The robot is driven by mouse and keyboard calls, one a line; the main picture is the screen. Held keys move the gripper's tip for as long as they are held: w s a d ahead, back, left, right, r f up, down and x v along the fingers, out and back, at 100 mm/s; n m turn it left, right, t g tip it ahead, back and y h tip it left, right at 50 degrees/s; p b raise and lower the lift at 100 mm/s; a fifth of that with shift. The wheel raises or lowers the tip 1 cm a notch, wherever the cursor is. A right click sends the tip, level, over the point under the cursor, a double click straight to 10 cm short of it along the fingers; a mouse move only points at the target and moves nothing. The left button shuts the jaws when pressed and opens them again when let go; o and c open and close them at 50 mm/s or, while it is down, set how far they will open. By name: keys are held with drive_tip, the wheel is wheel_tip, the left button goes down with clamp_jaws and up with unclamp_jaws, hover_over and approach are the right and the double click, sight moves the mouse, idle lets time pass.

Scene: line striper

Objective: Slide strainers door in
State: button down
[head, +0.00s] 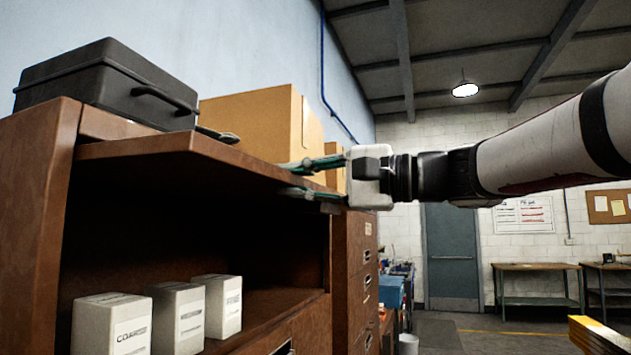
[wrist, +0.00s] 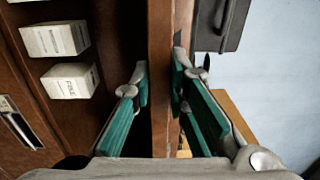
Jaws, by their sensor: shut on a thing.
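The brown strainers door (head: 150,147) is raised and sticks out level from the top of the open cabinet bay. My gripper (head: 296,181) is at the door's right part, with one green-padded finger above the panel and one below. In the wrist view the door (wrist: 160,70) runs as a brown strip between the two fingers of my gripper (wrist: 160,85). The fingers are shut on the door panel. How far the door reaches back into the cabinet is hidden.
Several white boxes (head: 178,318) stand on the shelf below the door. A black case (head: 105,85) and a cardboard box (head: 250,125) sit on top of the cabinet (head: 30,220). A drawer unit (head: 355,265) stands to the right. The floor beyond is partly clear.

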sight(261, 187)
drive_tip(key=shift+a, duration=0.1)
drive_tip(key=shift+b+x, duration=0.5)
drive_tip(key=shift+x, duration=2.5)
drive_tip(key=c, duration=1.5)
unclamp_jaws()
drive_tip(key=shift+w+a+f, duration=0.1)
drive_tip(key=shift+a, duration=0.05)
drive_tip(key=o, duration=0.3)
drive_tip(key=shift+o, duration=0.2)
drive_tip(key=shift+d, duration=0.2)
drive_tip(key=shift+b+v, duration=0.5)
drive_tip(key=shift+v, duration=2.95)
drive_tip(key=shift+a, duration=0.1)
